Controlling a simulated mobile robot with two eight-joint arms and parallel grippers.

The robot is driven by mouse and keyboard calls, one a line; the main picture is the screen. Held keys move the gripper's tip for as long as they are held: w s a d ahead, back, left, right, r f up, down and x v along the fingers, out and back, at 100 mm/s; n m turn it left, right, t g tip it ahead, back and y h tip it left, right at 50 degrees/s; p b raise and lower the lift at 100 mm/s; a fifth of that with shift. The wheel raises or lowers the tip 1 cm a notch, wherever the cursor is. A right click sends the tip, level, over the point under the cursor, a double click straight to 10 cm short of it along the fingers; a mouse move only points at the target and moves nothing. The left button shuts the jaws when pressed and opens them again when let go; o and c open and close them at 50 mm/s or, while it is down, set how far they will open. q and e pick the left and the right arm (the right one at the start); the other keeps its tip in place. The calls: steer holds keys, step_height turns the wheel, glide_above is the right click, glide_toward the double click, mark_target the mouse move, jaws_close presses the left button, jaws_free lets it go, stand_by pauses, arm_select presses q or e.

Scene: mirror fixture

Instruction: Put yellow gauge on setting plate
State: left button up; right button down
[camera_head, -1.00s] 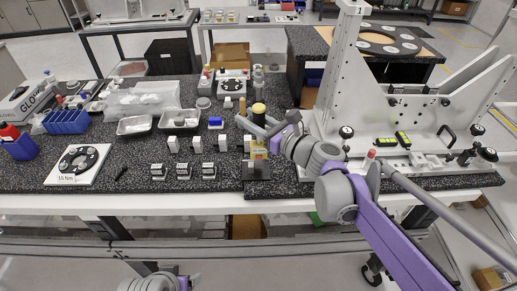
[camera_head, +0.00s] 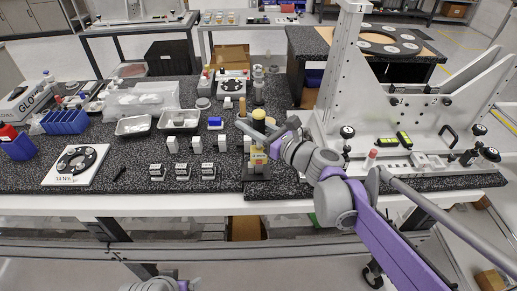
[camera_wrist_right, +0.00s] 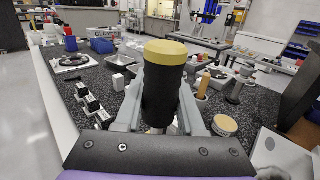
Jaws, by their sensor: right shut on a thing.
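The yellow gauge (camera_head: 259,114), a black cylinder with a yellow cap, is upright in my right gripper (camera_head: 262,132). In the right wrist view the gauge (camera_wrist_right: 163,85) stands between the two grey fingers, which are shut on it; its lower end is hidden. A dark plate (camera_head: 257,188), likely the setting plate, lies at the front edge of the bench below the gripper. A yellow labelled upright (camera_head: 258,158) stands at the plate's back, partly covered by the gripper. I cannot tell whether the gauge touches anything below. Only part of my left arm shows; its gripper is out of view.
A white fixture (camera_head: 420,110) rises close on the right. Small white blocks (camera_head: 172,144) and black-and-white pieces (camera_head: 183,171) stand to the left. A tan round top (camera_wrist_right: 224,125) sits close right of the fingers. Metal trays (camera_head: 178,120) lie farther back.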

steer(key=shift+f, duration=0.2)
steer(key=shift+c, duration=2.2)
jaws_free()
steer(key=v, duration=1)
steer(key=shift+s+d, duration=0.25)
steer(key=shift+s, duration=0.05)
steer(key=shift+r, duration=0.1)
